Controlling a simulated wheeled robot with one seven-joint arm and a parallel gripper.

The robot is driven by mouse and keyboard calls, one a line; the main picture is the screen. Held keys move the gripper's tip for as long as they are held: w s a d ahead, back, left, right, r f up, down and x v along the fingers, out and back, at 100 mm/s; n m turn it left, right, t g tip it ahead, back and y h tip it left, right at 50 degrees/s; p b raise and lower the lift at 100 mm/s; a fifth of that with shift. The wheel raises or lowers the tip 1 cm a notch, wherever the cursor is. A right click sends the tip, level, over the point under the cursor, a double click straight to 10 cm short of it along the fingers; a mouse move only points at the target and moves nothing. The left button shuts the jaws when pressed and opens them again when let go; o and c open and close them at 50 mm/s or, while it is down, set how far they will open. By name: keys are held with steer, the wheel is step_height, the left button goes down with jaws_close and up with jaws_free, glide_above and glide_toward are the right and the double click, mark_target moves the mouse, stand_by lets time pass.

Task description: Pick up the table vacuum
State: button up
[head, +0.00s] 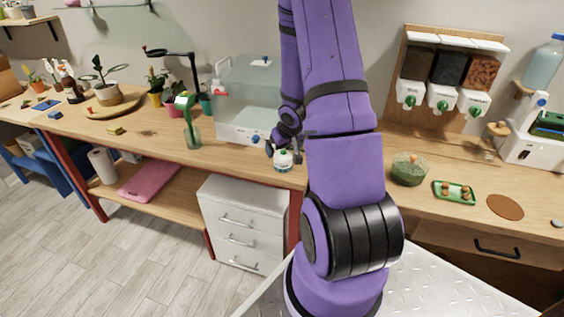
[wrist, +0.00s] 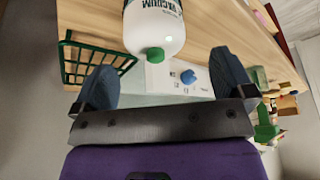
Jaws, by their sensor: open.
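The table vacuum (head: 283,161) is a small white rounded body with a green part, standing near the front edge of the wooden worktop, just left of my arm in the head view. In the wrist view the table vacuum (wrist: 154,27) shows upside down, with the word VACUUM on it and a green knob. My gripper (wrist: 164,78) is open, its two dark fingers spread wide. The vacuum is ahead of the gap between them, and nothing is held. In the head view my gripper (head: 283,149) is small and close to the vacuum, partly hidden; contact cannot be told.
A clear tank (head: 248,95) with a white knobbed base stands behind the vacuum. A green wire basket (wrist: 85,62) shows at left in the wrist view. A green tool in a glass (head: 190,125) stands left. A bowl (head: 409,169) and green tray (head: 454,192) are right.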

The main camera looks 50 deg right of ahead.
mark_target(284, 154)
steer(key=shift+s+x, duration=0.2)
steer(key=shift+x, duration=1.45)
steer(key=shift+s+x, duration=0.2)
steer(key=shift+x, duration=1.45)
steer(key=shift+d+f, duration=0.1)
steer(key=shift+f, duration=0.05)
steer(key=shift+c, duration=0.2)
steer(key=c, duration=1.1)
